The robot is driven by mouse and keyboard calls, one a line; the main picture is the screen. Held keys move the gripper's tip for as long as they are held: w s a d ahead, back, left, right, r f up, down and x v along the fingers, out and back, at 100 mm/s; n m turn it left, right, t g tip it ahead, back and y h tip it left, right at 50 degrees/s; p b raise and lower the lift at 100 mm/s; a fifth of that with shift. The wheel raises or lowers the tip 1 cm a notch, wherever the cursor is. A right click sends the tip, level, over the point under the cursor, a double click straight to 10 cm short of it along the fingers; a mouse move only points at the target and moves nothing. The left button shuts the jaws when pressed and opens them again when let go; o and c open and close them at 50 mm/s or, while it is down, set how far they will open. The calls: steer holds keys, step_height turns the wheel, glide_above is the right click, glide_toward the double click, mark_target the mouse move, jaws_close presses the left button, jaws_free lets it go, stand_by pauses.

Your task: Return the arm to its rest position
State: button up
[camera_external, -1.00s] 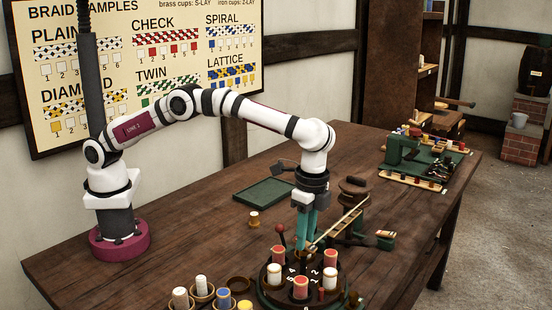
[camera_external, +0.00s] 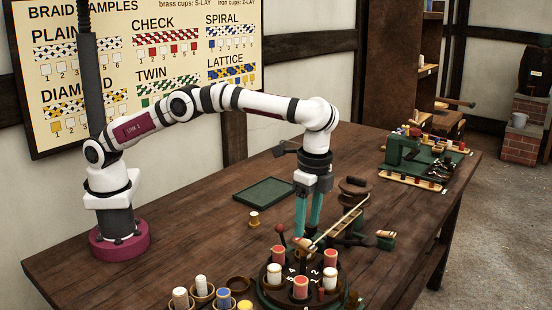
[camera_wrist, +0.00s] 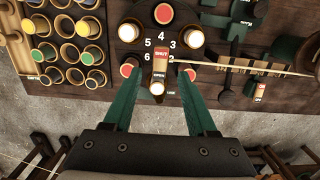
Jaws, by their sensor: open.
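My gripper (camera_external: 309,228) is open and empty, with its two green fingers pointing down just above the round dark braiding disc (camera_external: 267,294). In the wrist view my gripper (camera_wrist: 158,82) has its fingers spread wide, one on each side of a wooden piece with a red "SHUT" label (camera_wrist: 159,75) at the disc's middle. The fingers look clear of it. The disc carries several red and white bobbins around numbered places. A thin pale braid (camera_external: 342,222) runs from the disc's middle up to the right. My arm reaches out over the table from its base at the left.
Several cups with bobbins (camera_external: 202,289) stand left of the disc. A green tray (camera_external: 263,191) lies behind it, with a lone bobbin (camera_external: 254,218) near. A dark spool stand (camera_external: 354,190) is to the right, and a green machine (camera_external: 408,148) is farther back. The table's middle left is clear.

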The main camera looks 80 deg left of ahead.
steer(key=shift+d+r, duration=0.1)
steer(key=shift+r, duration=1.6)
steer(key=s+a+r+n, duration=0.1)
steer(key=s+a+r, duration=0.4)
steer(key=a, duration=0.3)
steer(key=s+a+r+n, duration=0.1)
steer(key=s+a+r, duration=0.35)
steer(key=a, duration=0.35)
steer(key=s+a+f, duration=0.2)
steer(key=s+a, duration=0.1)
steer(key=s, duration=0.5)
steer(key=s+a+f+n, duration=0.1)
steer(key=s+a+f, duration=0.2)
steer(key=s, duration=0.6)
steer(key=s+a+f+y, duration=0.1)
steer(key=s+a+f, duration=0.2)
steer(key=s+a, duration=0.2)
steer(key=s, duration=0.3)
steer(key=shift+s+a, duration=0.25)
steer(key=shift+f, duration=0.1)
